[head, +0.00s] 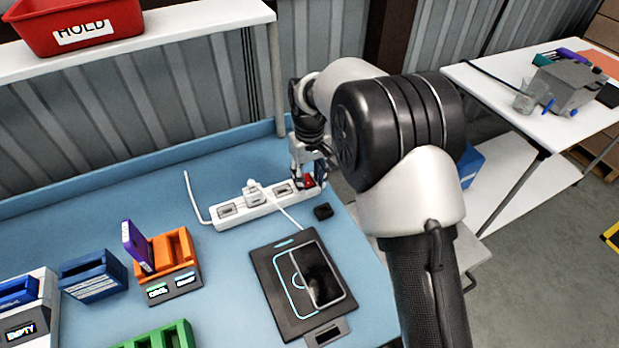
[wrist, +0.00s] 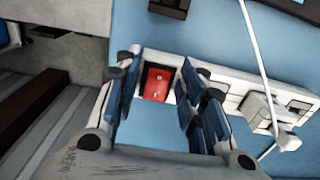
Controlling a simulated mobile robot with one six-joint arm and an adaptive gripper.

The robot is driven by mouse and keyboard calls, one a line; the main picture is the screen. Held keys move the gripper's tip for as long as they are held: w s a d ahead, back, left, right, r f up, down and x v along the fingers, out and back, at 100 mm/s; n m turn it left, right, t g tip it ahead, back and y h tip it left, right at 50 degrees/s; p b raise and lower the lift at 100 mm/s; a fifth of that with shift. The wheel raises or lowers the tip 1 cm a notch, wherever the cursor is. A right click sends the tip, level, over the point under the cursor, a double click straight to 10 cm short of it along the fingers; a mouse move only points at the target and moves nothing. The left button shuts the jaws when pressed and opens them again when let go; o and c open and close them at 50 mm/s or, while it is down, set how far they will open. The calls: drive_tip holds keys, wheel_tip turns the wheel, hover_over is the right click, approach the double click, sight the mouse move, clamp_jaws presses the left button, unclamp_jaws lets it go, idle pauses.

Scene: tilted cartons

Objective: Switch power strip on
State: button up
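The white power strip (head: 238,209) lies on the blue bench with a plug in one of its sockets. Its red switch (head: 308,181) is at the right end, and it also shows in the wrist view (wrist: 157,83). My gripper (head: 308,183) is over that end of the strip. In the wrist view my gripper (wrist: 157,98) is open, with its blue-padded fingers on either side of the red switch and nothing held between them. I cannot tell whether the fingers touch the strip. I cannot tell the switch's position.
A black charging pad (head: 268,285) with a phone (head: 322,275) lies in front of the strip. A small black block (head: 323,211) sits close to the switch end. A white cable (head: 192,197) runs from the strip's left end. Orange (head: 180,249) and blue (head: 93,275) holders stand at left.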

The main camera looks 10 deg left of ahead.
clamp_jaws()
drive_tip(key=p, duration=0.2)
drive_tip(key=shift+w+a+r+p, duration=0.1)
drive_tip(key=shift+r+p, duration=0.25)
drive_tip(key=shift+p, duration=0.05)
drive_tip(key=g+h+p, duration=0.1)
drive_tip(key=p, duration=0.2)
drive_tip(key=shift+w+a+r, duration=0.1)
drive_tip(key=shift+w, duration=0.05)
drive_tip(key=g+p, duration=0.1)
drive_tip(key=p, duration=0.1)
drive_tip(key=shift+w+a+h+p, duration=0.15)
drive_tip(key=shift+w+h+p, duration=0.05)
drive_tip(key=shift+h+p, duration=0.2)
drive_tip(key=shift+f+g, duration=0.2)
drive_tip(key=shift+g, duration=0.3)
drive_tip(key=shift+h, duration=0.4)
drive_tip(key=shift+o, duration=1)
unclamp_jaws()
